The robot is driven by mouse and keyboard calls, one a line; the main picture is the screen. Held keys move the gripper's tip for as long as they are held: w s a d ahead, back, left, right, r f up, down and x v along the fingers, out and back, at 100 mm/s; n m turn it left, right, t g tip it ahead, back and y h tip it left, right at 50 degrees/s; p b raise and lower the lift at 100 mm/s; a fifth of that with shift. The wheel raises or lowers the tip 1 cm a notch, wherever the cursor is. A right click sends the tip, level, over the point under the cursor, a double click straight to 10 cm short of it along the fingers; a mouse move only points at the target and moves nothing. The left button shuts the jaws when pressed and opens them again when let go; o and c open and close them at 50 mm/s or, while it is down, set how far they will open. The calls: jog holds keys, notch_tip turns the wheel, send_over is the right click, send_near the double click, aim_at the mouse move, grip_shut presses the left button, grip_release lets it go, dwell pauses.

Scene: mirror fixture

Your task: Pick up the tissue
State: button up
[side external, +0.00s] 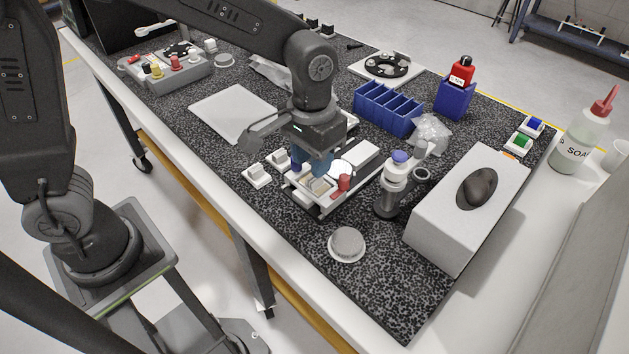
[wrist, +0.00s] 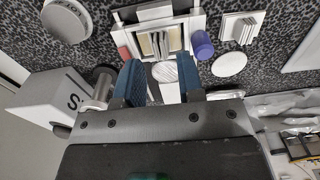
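I cannot tell for certain which thing is the tissue. A small cream piece (side external: 321,186) sits in a holder on the white fixture (side external: 327,208), between a red cylinder (side external: 344,184) and a blue one. In the wrist view the cream piece (wrist: 158,42) shows upright pale strips beside it. My gripper (side external: 311,166) is low over the fixture, pointing down. Its blue fingers are apart in the wrist view (wrist: 160,68), with nothing seen held between them. A round white disc (wrist: 165,72) shows between the fingers. Whether the fingertips touch anything is unclear.
A dark holder with a white, blue-capped bottle (side external: 397,172) stands right of the fixture. Beyond are a white box (side external: 467,209) with a dark oval, a blue divided bin (side external: 388,108) and crumpled clear plastic (side external: 431,135). A grey dome (side external: 347,243) is in front.

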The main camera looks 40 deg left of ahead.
aim_at(315, 182)
jog(key=f, duration=0.4)
jog(key=shift+w+f, duration=0.1)
jog(key=shift+w, duration=0.15)
jog(key=shift+c, duration=0.2)
grip_shut()
